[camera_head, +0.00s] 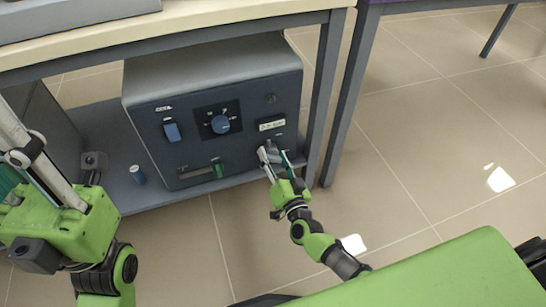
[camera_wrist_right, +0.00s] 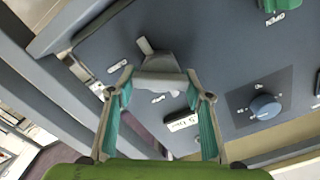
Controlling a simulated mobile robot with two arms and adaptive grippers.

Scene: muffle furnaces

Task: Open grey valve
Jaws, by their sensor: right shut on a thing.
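The grey valve (camera_wrist_right: 160,78) is on the dark front panel of the box-shaped device (camera_head: 190,115). In the right wrist view, it sits between the two fingertips of my right gripper (camera_wrist_right: 162,84), whose teal-padded fingers are closed on its handle. In the head view, my right gripper (camera_head: 268,154) is at the lower right of the panel and partly hides the valve. A green valve (camera_head: 218,168) is to its left on the same panel. My left gripper (camera_head: 50,185) is at the left edge, away from the panel; its fingertips are not clear enough to tell their opening.
The device stands on the low shelf (camera_head: 150,193) under a table (camera_head: 180,25). A blue knob (camera_head: 220,124) and a blue switch (camera_head: 172,131) are on the panel. A table leg (camera_head: 322,95) is right of the device. The tiled floor to the right is clear.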

